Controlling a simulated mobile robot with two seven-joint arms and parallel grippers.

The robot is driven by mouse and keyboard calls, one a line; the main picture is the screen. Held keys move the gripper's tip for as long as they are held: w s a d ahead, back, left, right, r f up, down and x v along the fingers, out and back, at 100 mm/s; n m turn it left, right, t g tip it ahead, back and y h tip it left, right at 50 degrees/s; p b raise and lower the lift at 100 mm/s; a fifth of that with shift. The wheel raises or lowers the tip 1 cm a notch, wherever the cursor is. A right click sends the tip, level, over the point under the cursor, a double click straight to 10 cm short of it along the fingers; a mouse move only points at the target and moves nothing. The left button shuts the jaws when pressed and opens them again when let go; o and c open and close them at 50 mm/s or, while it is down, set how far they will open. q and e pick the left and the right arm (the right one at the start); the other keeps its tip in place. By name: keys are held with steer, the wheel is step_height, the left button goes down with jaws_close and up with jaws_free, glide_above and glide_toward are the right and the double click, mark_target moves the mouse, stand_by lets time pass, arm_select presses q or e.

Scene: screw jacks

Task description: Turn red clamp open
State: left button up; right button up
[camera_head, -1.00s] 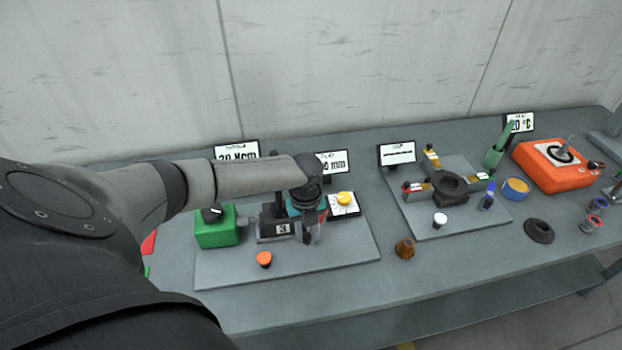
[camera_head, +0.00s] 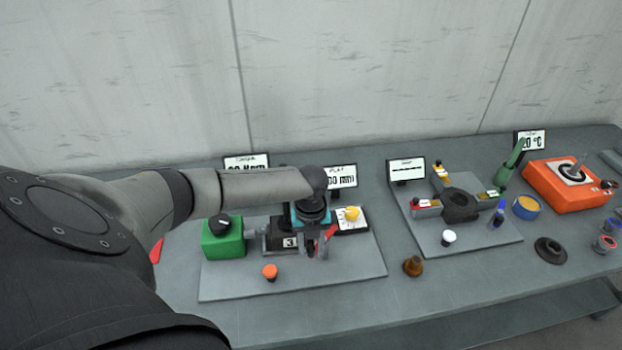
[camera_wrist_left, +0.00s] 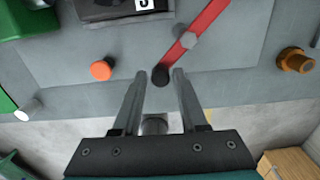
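A red lever (camera_head: 331,231) with a black knob stands out by the block marked 3 (camera_head: 281,238), on the left plate. In the left wrist view the red lever (camera_wrist_left: 200,27) runs from upper right down to its black knob (camera_wrist_left: 160,75). My left gripper (camera_head: 315,250) is over this end. Its two fingers (camera_wrist_left: 159,76) are apart, with the knob between their tips and a narrow gap on each side. The depth between tips and knob is hard to judge. A separate three-armed fixture (camera_head: 460,205) has a red-marked arm (camera_head: 424,204) at its left. My right gripper is out of view.
A green box (camera_head: 223,241), an orange knob (camera_head: 270,272) and a yellow-knobbed dial (camera_head: 351,216) sit around the gripper. A brown knob (camera_head: 413,266) stands to the right. Display signs (camera_head: 407,170) line the back. The plate's front is mostly clear.

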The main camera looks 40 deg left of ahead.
arm_select(q)
steer(key=shift+o, duration=1)
step_height(320, 180, up, 15)
steer(key=shift+r, duration=0.1)
